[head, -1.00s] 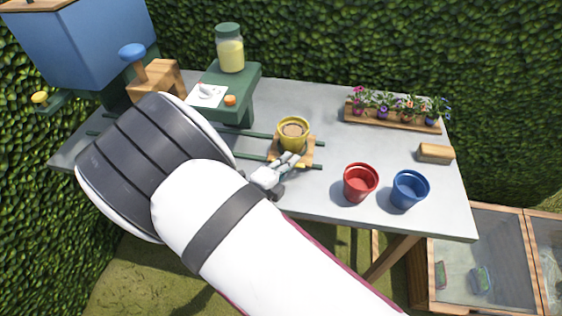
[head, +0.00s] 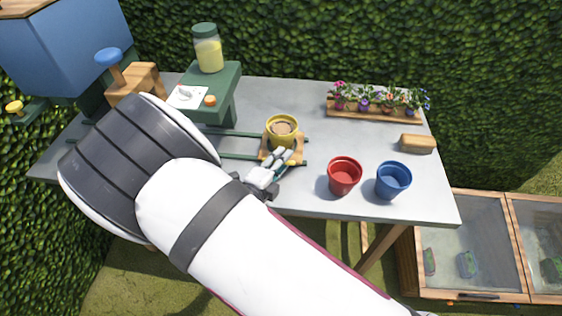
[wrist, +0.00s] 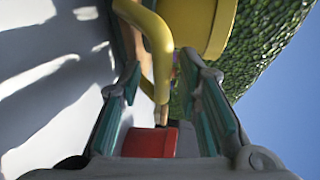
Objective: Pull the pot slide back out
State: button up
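The pot slide is a wooden tray (head: 267,154) on two dark green rails, near their right end. A curved yellow handle (wrist: 156,45) runs between my spread fingers in the wrist view. My gripper (head: 283,157) is at the tray's near side, just below the pot in the head view. Its two fingers with teal pads stand apart in the wrist view (wrist: 165,78), and no firm clamp shows. My gripper hides part of the tray.
A red pot (head: 344,178) and a blue pot (head: 393,182) stand right of the slide. A flower planter (head: 375,112) and a wooden block (head: 417,144) are farther back. A green stand (head: 222,100) holding a jar (head: 207,50) is on the left.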

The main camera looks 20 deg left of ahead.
jog(key=shift+s, duration=0.1)
jog(key=v, duration=1.1)
jog(key=shift+s, duration=0.4)
jog(key=shift+r, duration=0.15)
